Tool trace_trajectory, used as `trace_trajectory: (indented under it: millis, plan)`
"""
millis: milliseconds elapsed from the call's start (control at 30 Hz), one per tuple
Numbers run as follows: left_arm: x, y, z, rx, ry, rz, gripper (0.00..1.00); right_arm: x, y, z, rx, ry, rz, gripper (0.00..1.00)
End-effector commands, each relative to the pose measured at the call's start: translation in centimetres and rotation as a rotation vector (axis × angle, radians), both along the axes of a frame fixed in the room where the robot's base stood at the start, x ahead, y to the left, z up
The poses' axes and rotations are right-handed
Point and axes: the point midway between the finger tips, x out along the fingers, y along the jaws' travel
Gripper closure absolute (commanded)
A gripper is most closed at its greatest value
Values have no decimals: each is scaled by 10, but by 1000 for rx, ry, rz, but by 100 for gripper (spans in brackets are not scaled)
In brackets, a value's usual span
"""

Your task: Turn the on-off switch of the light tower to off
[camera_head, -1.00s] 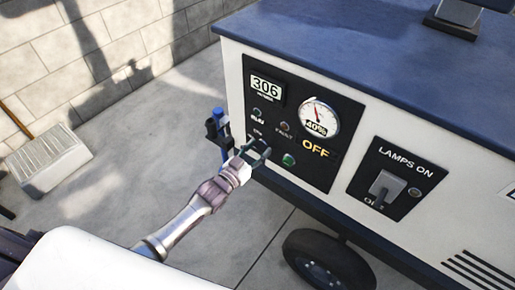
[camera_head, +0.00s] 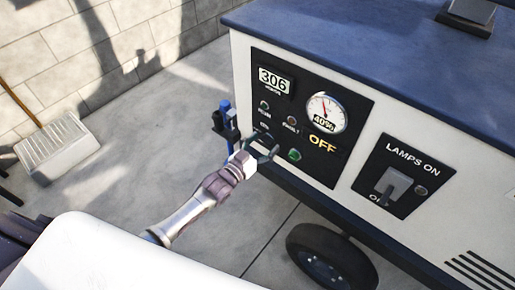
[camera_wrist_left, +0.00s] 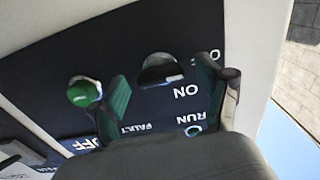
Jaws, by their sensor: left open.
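The light tower's dark control panel (camera_head: 338,168) is on the side of the white cabinet. My left gripper (camera_head: 263,147) is open at the panel's lower left. In the left wrist view its two fingers (camera_wrist_left: 163,80) stand either side of the knob, with gaps; I cannot tell whether they touch it. My right gripper is not in view.
A green button (camera_head: 294,155) sits just right of the gripper; the gauge (camera_head: 326,112) is above it. A lamps switch (camera_head: 393,185) is further right. A blue-and-black post (camera_head: 228,122) stands left of the cabinet. A dustpan (camera_head: 55,148) lies on open floor.

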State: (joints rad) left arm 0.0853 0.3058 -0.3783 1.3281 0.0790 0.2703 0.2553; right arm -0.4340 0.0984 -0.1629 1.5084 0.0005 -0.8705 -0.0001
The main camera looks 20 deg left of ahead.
Motion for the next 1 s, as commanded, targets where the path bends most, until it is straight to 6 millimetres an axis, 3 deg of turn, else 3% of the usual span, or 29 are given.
trace_trajectory:
  millis: [600, 1000]
  plan:
    - [-102, 37, -1, 1, 3, 0, 23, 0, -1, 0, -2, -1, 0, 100]
    - [-111, 41, 0, 0, 1, 0, 23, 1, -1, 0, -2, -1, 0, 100]
